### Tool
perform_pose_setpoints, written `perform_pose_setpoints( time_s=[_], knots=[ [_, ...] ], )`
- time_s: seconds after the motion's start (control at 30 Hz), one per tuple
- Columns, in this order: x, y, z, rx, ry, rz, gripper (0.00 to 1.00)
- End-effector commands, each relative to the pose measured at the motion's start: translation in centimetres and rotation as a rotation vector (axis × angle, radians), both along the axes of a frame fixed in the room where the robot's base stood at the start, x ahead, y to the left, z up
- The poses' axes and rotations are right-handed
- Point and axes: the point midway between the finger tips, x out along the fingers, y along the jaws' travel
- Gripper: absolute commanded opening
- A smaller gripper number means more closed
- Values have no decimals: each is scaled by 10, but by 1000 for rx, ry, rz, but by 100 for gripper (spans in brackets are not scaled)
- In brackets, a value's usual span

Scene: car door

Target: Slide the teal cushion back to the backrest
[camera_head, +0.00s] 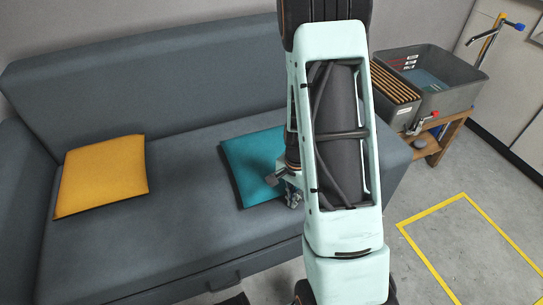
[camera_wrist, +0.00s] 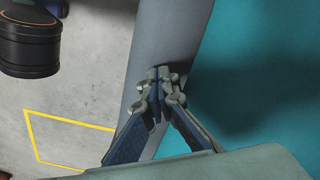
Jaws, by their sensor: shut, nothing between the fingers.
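The teal cushion (camera_head: 245,162) lies flat on the grey sofa's seat (camera_head: 180,195), with a strip of bare seat between its back edge and the backrest (camera_head: 150,80). My arm hides its right part. In the wrist view the cushion (camera_wrist: 255,95) fills the right side. My gripper (camera_head: 290,192) is low at the cushion's front right part, mostly behind my arm. In the wrist view my gripper (camera_wrist: 160,75) is shut and empty, its tips over the grey seat strip beside the cushion's edge. I cannot tell whether they touch it.
A yellow cushion (camera_head: 103,175) lies on the seat at the left. At the right, a wooden bench (camera_head: 440,140) holds a grey bin (camera_head: 455,98) and a divided box (camera_head: 392,95). Yellow tape (camera_head: 432,213) marks the floor. The seat between the cushions is clear.

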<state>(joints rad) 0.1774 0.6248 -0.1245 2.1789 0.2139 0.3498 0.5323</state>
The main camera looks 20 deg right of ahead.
Motion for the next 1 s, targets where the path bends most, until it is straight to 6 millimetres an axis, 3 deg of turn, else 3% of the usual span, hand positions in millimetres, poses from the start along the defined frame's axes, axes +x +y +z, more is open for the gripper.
perform_pose_setpoints(
  time_s=[0.3,0.77,1.0],
  knots=[
    [19,0,0,0,-1,0,0],
    [23,0,0,-1,-2,-1,0],
    [36,0,1,-1,-3,0,0]
  ],
)
